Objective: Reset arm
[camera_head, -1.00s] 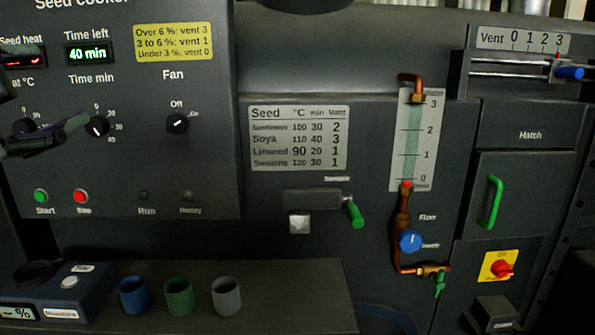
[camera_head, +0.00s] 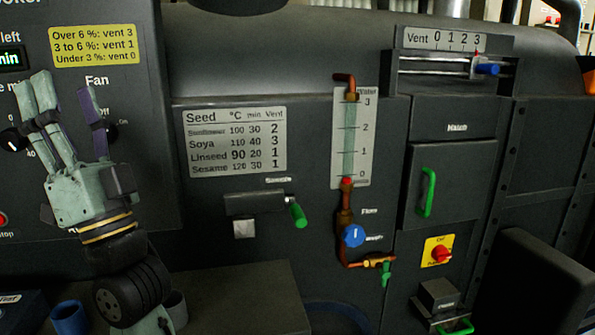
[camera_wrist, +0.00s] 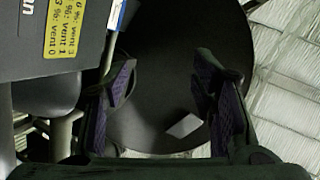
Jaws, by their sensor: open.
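My gripper (camera_head: 68,122) is raised in front of the left control panel (camera_head: 150,190) in the head view, its fingers pointing up and spread apart. Nothing is between them. It partly covers the Fan dial and the lower panel. In the wrist view my gripper (camera_wrist: 165,95) shows two purple-padded fingers wide apart, with a dark round surface (camera_wrist: 180,50) beyond them. I cannot tell whether the gripper touches the panel.
A blue cup (camera_head: 69,318) and a grey cup (camera_head: 176,310) stand on the shelf (camera_head: 240,300) below. To the right are a green sampler handle (camera_head: 298,215), a blue flow knob (camera_head: 353,236), a green hatch handle (camera_head: 427,192) and a blue vent slider (camera_head: 487,69).

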